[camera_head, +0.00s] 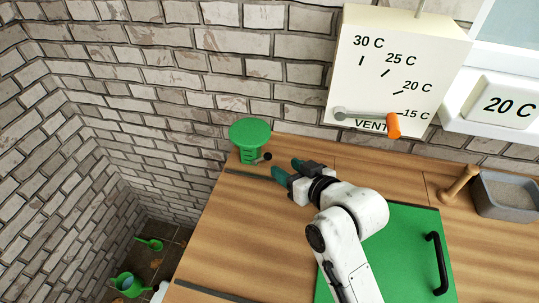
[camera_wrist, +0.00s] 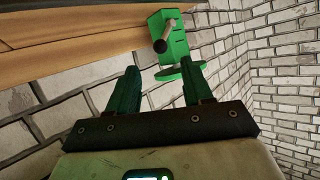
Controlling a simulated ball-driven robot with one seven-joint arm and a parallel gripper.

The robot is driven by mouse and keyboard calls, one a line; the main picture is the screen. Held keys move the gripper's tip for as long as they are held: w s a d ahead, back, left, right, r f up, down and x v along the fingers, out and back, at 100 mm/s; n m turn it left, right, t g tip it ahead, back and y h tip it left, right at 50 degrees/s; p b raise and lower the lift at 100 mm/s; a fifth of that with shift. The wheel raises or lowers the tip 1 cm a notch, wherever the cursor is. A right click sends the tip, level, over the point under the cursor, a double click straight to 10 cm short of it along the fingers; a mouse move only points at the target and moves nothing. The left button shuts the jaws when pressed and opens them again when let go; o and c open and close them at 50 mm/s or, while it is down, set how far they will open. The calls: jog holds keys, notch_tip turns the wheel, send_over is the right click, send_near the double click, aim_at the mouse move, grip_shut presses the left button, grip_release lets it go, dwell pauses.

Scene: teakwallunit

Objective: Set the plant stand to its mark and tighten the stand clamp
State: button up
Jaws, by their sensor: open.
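The green plant stand (camera_head: 250,136) has a round top on a narrower body and stands at the back left of the wooden worktop, by the brick wall. A small lever with a dark knob (camera_head: 267,156), seemingly the clamp, sticks out at its right side. In the wrist view the stand (camera_wrist: 172,38) and the dark knob (camera_wrist: 160,46) lie beyond my fingertips. My gripper (camera_head: 284,169) is open and empty, just right of and in front of the stand, apart from it. Its green fingers (camera_wrist: 160,82) are spread in the wrist view. The mark cannot be made out.
A cream dial box (camera_head: 398,65) with an orange-tipped lever hangs above the worktop. A green panel with a black handle (camera_head: 438,262) lies at the right. A grey tray (camera_head: 505,195) and wooden tool (camera_head: 459,185) are farther right. The worktop (camera_head: 235,230) left of my arm is clear.

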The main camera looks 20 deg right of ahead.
aim_at(270, 158)
jog(key=x, duration=0.8)
jog(key=shift+w+f, duration=0.1)
jog(key=shift+c, duration=0.2)
